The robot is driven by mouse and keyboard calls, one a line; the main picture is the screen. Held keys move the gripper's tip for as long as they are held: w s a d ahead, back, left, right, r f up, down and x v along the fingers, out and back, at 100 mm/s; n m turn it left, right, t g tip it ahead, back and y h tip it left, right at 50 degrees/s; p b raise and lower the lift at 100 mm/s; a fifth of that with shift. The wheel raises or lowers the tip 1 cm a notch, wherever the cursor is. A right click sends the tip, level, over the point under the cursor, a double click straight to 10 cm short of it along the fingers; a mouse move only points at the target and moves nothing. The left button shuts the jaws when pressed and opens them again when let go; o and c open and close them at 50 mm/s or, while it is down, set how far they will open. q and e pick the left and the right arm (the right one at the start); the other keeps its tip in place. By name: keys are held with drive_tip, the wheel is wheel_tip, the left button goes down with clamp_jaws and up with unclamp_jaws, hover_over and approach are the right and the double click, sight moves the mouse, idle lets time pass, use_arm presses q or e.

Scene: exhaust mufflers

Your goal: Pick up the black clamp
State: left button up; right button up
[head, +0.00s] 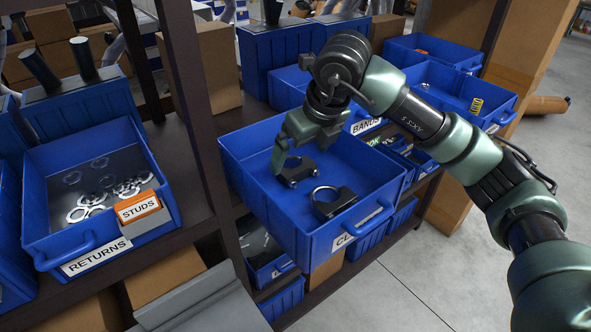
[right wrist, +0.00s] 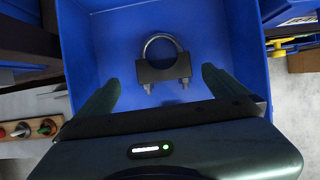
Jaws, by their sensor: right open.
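A dark clamp (head: 335,205) with a lighter, silvery ring lies on the floor of the blue bin (head: 265,225) in the middle. In the right wrist view the clamp (right wrist: 163,70) shows its round U-bolt, dark saddle and two threaded ends. My right gripper (head: 294,163) reaches down into the bin, left of and behind that clamp. Its fingers (right wrist: 160,95) are open, one on each side of the clamp in the wrist view, with no contact visible. A dark shape at the fingertips in the head view is hard to make out. My left gripper is out of view.
The bin's walls stand around my right gripper. More blue bins (head: 435,85) stand behind. Open floor (head: 420,265) lies at the lower right.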

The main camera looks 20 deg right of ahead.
sight(297, 166)
drive_tip(key=x, duration=0.1)
drive_tip(key=p+x, duration=0.1)
drive_tip(key=x, duration=0.1)
drive_tip(key=p+x, duration=0.1)
drive_tip(key=shift+w+d+f, duration=0.2)
drive_tip(key=shift+f, duration=0.3)
drive_tip(key=c, duration=1.3)
drive_tip(key=shift+r, duration=0.1)
drive_tip(key=shift+c, duration=1.4)
